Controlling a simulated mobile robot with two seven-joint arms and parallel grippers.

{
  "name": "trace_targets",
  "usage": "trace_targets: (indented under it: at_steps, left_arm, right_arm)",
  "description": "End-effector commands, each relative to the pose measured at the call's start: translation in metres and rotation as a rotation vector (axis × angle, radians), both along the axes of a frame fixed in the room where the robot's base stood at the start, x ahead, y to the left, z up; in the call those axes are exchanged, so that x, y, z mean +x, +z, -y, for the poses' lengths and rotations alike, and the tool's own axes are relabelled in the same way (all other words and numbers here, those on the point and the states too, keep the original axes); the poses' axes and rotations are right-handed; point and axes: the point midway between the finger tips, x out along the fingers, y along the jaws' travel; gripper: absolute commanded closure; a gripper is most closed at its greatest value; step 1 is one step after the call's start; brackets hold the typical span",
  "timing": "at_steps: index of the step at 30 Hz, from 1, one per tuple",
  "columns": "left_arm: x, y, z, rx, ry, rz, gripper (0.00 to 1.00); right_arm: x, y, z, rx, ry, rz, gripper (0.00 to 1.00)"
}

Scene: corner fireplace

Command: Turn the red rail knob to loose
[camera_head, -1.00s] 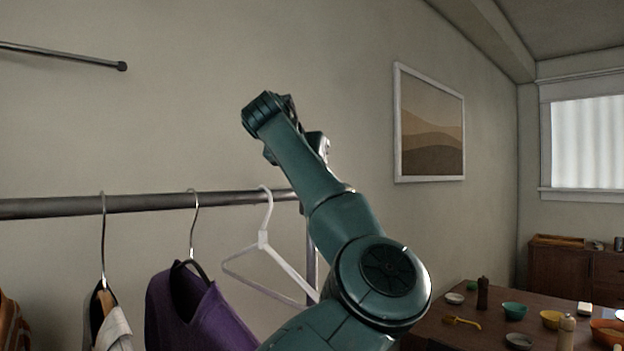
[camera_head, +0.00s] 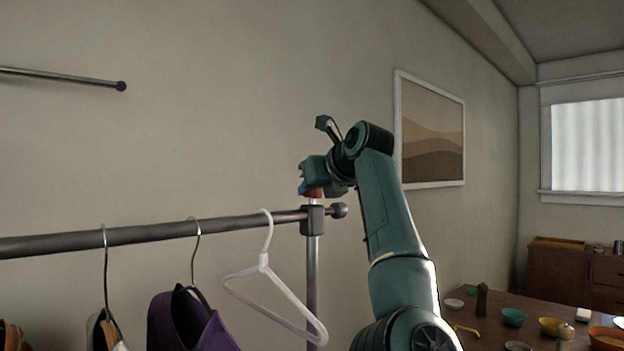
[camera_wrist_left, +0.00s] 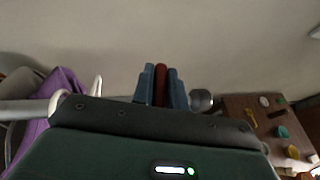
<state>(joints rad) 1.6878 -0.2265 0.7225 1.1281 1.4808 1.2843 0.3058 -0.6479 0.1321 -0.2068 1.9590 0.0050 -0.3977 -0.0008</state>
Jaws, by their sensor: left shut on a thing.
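The red rail knob (camera_head: 314,193) sits on top of the clothes rack's corner joint (camera_head: 312,220), above the upright post (camera_head: 312,262). Only a small part of it shows in the head view, below my gripper. My left gripper (camera_head: 307,189) is over the knob and shut on it. In the left wrist view, the knob (camera_wrist_left: 161,84) is a narrow dark red piece between the two blue fingers of my left gripper (camera_wrist_left: 160,88). I cannot read any mark on the knob that tells tight from loose. My right gripper is not in view.
The rail (camera_head: 150,234) carries a white hanger (camera_head: 266,285) close to the post, a purple garment (camera_head: 185,325) and other clothes. A round end cap (camera_head: 340,211) sticks out right of the joint. A table (camera_head: 490,322) with dishes stands at right. A wall rod (camera_head: 70,79) is upper left.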

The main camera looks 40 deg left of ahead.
Motion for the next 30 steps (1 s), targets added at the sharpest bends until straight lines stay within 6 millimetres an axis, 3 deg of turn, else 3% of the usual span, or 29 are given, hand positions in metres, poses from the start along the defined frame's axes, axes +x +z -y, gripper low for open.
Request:
trace_targets:
  at_steps: [13, 30]
  left_arm:
    - [0.0001, 0.0002, -0.0004, 0.0, 0.222, 0.001, 1.0]
    - [-0.0003, -0.0004, -0.0003, -0.003, 0.254, 0.002, 1.0]
  right_arm:
    - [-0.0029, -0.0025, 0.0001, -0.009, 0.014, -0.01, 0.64]
    - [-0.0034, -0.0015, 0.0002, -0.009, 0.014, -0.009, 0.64]
